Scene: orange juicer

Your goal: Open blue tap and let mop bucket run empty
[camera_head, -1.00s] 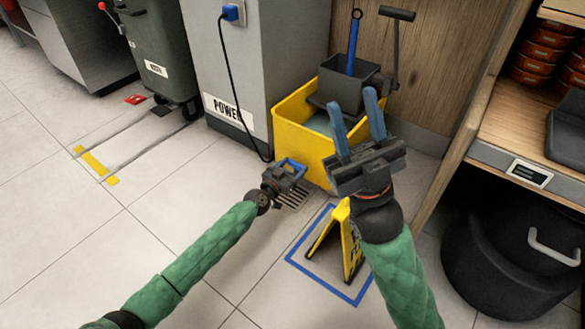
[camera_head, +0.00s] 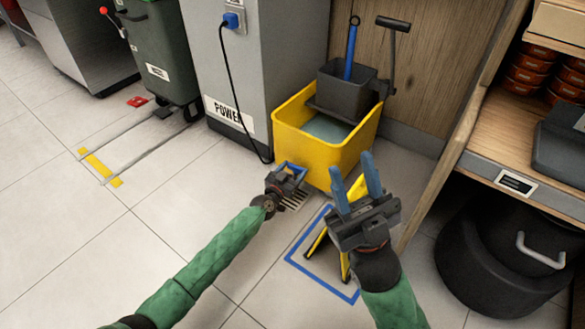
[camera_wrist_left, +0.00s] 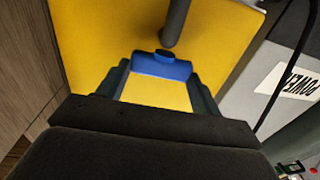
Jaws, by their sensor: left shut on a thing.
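The yellow mop bucket (camera_head: 300,148) stands by the wooden wall, with a grey-blue water surface (camera_head: 327,128) inside. The blue tap sits low on the bucket's side; its blue handle (camera_wrist_left: 162,66) shows in the left wrist view below a dark spout or pipe. My left gripper (camera_head: 290,170) is at the tap, shut on the blue handle between its fingers. The head view does not clearly show how the handle is turned, and I see no water stream. My right gripper (camera_head: 351,163) is open and empty, its blue fingers apart, in front of the bucket's right side.
A floor drain grate (camera_head: 296,201) lies below the left gripper. A yellow floor sign (camera_head: 321,243) stands inside a blue floor outline (camera_head: 325,282), partly behind my right gripper. A grey POWER cabinet (camera_head: 255,75) is left of the bucket; a wooden shelf and black bin (camera_head: 490,260) are right.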

